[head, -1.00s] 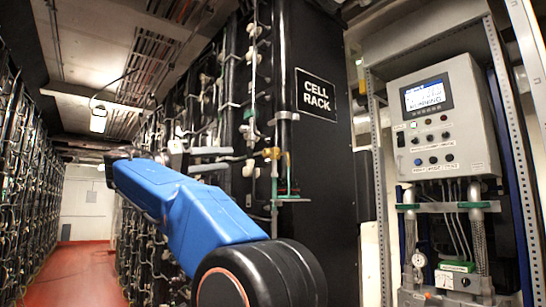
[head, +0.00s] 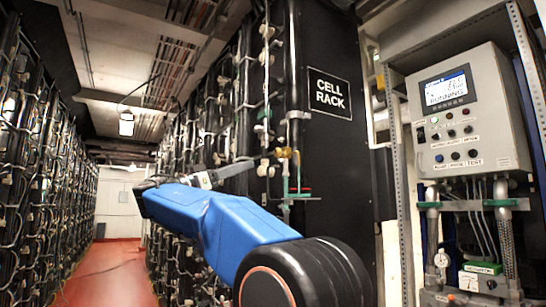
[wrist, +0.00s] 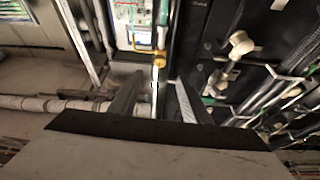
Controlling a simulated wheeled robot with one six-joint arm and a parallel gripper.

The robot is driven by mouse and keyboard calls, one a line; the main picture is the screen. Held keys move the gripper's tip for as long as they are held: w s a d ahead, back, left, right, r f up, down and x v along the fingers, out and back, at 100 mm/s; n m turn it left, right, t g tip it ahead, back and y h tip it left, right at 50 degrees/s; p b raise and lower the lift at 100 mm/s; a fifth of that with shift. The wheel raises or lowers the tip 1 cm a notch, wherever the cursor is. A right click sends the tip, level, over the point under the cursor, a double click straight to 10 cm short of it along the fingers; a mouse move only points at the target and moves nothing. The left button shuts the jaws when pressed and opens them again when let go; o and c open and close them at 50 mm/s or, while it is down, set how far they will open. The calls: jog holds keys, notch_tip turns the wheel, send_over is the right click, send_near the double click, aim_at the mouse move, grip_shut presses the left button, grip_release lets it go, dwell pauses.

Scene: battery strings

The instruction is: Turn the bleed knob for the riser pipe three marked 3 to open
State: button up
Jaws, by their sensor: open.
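Vertical pipes run up the black rack front, with several white knob-like fittings, such as one white fitting (head: 266,32) high up. A brass fitting (head: 287,153) sits on a pipe at the rack's near corner. I cannot read a 3 on any pipe or tell which knob is the bleed knob. My gripper (head: 238,168) is left of the brass fitting in the head view. In the wrist view my gripper (wrist: 157,98) is open, its two fingers apart with nothing held. The brass fitting (wrist: 158,58) shows beyond the fingertips, and a white knob (wrist: 240,43) is to the right.
A CELL RACK sign (head: 329,93) is on the rack side. A grey control box (head: 468,112) with a lit screen stands at right, above pipework and a gauge (head: 441,260). Another rack lines the left. The red aisle floor (head: 105,272) between the racks is clear.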

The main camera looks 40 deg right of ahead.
aim_at(275, 154)
jog(key=x, duration=1.2)
jog(key=shift+s+d+r, duration=0.1)
jog(key=shift+d+r, duration=0.1)
jog(key=shift+d, duration=0.1)
jog(key=c, duration=1)
jog(key=shift+n, duration=0.3)
